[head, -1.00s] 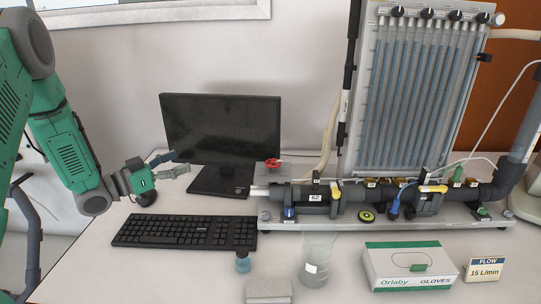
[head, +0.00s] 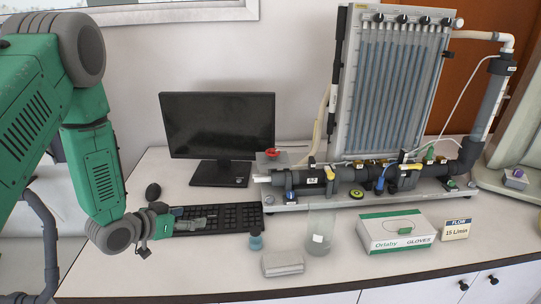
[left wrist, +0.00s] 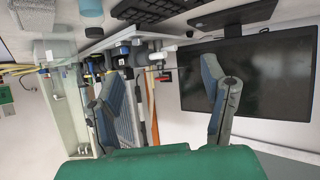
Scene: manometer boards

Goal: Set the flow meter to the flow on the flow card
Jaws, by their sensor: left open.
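The flow card (head: 456,229) stands at the right and reads "FLOW 15 L/min". The manometer board (head: 393,85) stands at the back, with a dark horizontal pipe (head: 345,181) in front of it. My left gripper (head: 192,218) is open and empty in front of the keyboard, left of the valve. Its spread fingers (left wrist: 160,68) show in the left wrist view. My right gripper is out of view.
The keyboard (head: 228,217) and monitor (head: 218,125) are at the left, with a mouse (head: 153,191).

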